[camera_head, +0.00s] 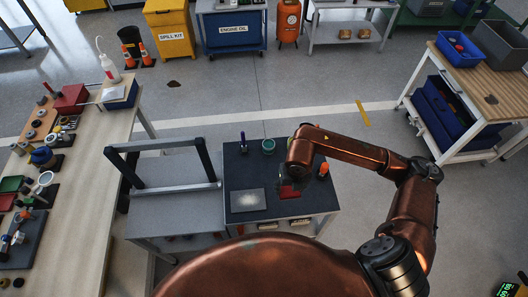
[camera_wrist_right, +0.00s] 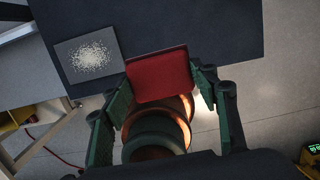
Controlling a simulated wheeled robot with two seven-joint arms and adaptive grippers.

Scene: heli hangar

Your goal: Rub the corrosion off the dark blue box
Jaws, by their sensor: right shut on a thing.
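A flat grey slab (camera_head: 248,200) with a pale speckled patch lies on the dark-topped table (camera_head: 241,162). In the right wrist view the slab (camera_wrist_right: 64,65) is at upper left, its pale grainy patch in its middle. My right gripper (camera_wrist_right: 162,78) is shut on a red block-like pad (camera_wrist_right: 158,76), held between its two green fingers. In the head view the red pad (camera_head: 290,191) is right of the slab and apart from it, partly under my right arm. Whether it touches the table is unclear. My left gripper is out of view. I see no speckling on the blue boxes.
A purple-topped bottle (camera_head: 243,145), a green round container (camera_head: 268,146) and an orange-capped item (camera_head: 323,169) stand on the table. A grey frame stand (camera_head: 170,188) is on its left. Blue bins (camera_head: 459,50) stand on the right cart. Open floor lies behind.

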